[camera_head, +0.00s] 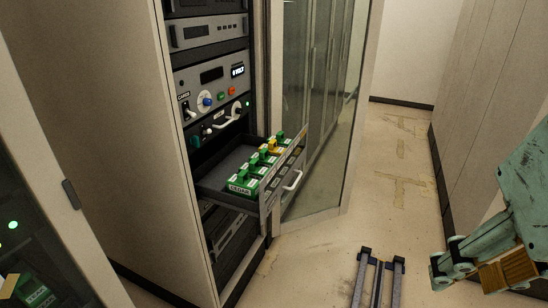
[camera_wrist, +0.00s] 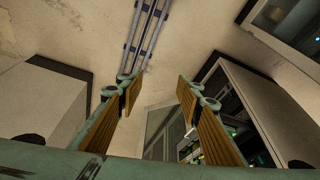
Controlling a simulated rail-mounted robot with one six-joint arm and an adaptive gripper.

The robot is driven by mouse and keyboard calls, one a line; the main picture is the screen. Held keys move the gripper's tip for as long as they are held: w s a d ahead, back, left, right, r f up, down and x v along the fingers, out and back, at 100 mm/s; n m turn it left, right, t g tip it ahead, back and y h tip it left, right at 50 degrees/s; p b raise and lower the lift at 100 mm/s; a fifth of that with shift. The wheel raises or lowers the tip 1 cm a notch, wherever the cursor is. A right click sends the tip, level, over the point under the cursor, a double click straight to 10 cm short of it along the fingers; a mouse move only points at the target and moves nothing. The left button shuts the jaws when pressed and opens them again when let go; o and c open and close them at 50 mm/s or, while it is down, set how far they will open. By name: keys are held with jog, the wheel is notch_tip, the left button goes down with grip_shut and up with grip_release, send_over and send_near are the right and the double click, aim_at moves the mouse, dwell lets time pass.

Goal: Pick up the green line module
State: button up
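Several green line modules (camera_head: 242,184) stand in a row in the pulled-out drawer (camera_head: 218,189) of the rack, in the head view. The front one has a white label that seems to read CEDAR. A yellow module (camera_head: 272,146) is among them. My gripper (camera_head: 462,272) is at the lower right of the head view, well to the right of the drawer and apart from it. In the wrist view my gripper (camera_wrist: 154,97) has its two wood-coloured fingers spread with nothing between them. The modules cannot be made out clearly in the wrist view.
The open glass door (camera_head: 322,110) stands just right of the drawer. Rails (camera_head: 378,280) lie on the floor between the rack and my gripper. Panels with knobs and a handle sit above the drawer. Another green module (camera_head: 35,292) shows at the lower left. The aisle floor is otherwise clear.

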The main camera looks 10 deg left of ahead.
jog(key=w+a+r+m+p, duration=0.2)
jog(key=w+a+r, duration=0.1)
jog(key=w, duration=0.5)
jog(key=w+a+r+m+g+p, duration=0.1)
jog(key=w+a+r+m+p, duration=0.15)
jog(key=w, duration=0.55)
jog(key=w+a+r+m+p, duration=0.3)
jog(key=w+r, duration=0.1)
jog(key=w, duration=0.5)
jog(key=m+g+p, duration=0.3)
jog(key=m+p, duration=1)
jog(key=m, duration=0.1)
send_over(254, 160)
notch_tip(254, 160, down, 20)
jog(key=f, duration=0.1)
jog(key=shift+s+a+r+n, duration=0.1)
jog(key=shift+s+r+n, duration=0.05)
jog(key=shift+r+n, duration=0.1)
jog(key=shift+f, duration=0.15)
jog(key=shift+f, duration=4.15)
